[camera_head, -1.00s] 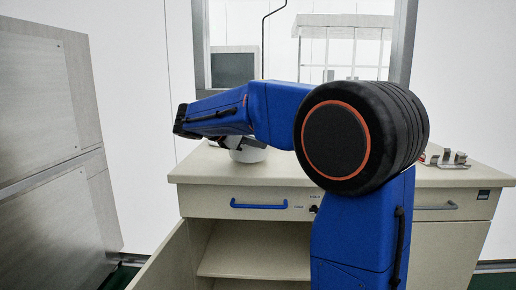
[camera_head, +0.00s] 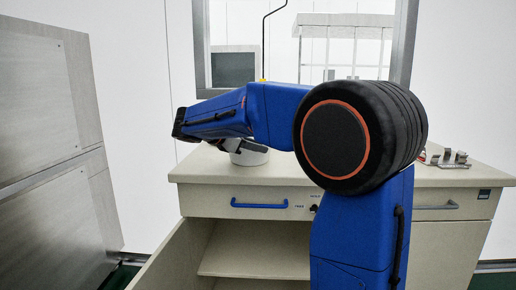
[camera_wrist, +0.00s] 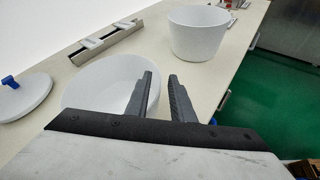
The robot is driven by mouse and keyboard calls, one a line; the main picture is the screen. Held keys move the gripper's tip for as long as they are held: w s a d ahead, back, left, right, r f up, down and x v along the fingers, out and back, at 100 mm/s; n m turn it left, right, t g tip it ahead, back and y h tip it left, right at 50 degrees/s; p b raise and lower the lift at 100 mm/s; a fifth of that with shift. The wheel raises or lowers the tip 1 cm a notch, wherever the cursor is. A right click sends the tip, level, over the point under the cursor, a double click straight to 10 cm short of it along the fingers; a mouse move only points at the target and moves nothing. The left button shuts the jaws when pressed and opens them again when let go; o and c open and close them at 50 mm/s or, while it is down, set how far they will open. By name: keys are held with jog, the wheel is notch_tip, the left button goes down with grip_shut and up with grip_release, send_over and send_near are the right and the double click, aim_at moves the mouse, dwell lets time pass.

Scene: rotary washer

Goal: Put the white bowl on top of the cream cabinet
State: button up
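The white bowl (camera_head: 249,158) stands on the cream cabinet's top (camera_head: 300,172), partly hidden by my gripper (camera_head: 252,146). In the wrist view a wide white bowl (camera_wrist: 92,78) is close in front, on the cream top. My gripper (camera_wrist: 160,76) is open there, its two dark fingers apart. The left finger overlaps the bowl's inside and the right finger is just outside its right rim, so the fingers seem to straddle the wall. Contact with the rim cannot be told.
A deeper white container (camera_wrist: 200,35) stands farther along the top. A white lid with a blue knob (camera_wrist: 22,95) and a metal rack (camera_wrist: 105,42) lie nearby. The lower cabinet door (camera_head: 170,260) stands open. Metal fittings (camera_head: 450,158) sit at the right.

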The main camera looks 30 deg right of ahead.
jog(key=v, duration=1.1)
jog(key=shift+a, duration=0.2)
jog(key=shift+r, duration=0.1)
jog(key=s+d+f+m+y, duration=0.3)
jog(key=s+f+m+y, duration=0.35)
jog(key=s+f, duration=0.95)
jog(key=s+a+f+m+t+y, duration=0.1)
jog(key=s+a+f+m+y, duration=0.2)
jog(key=s, duration=0.5)
jog(key=s+a+f+m+t+y, duration=0.2)
jog(key=s+a+f+m+y, duration=0.2)
jog(key=s+f+m, duration=0.3)
notch_tip(320, 180, down, 3)
jog(key=shift+s+a+f, duration=0.15)
jog(key=shift+s+a, duration=0.25)
jog(key=shift+s, duration=0.5)
jog(key=shift+s, duration=0.1)
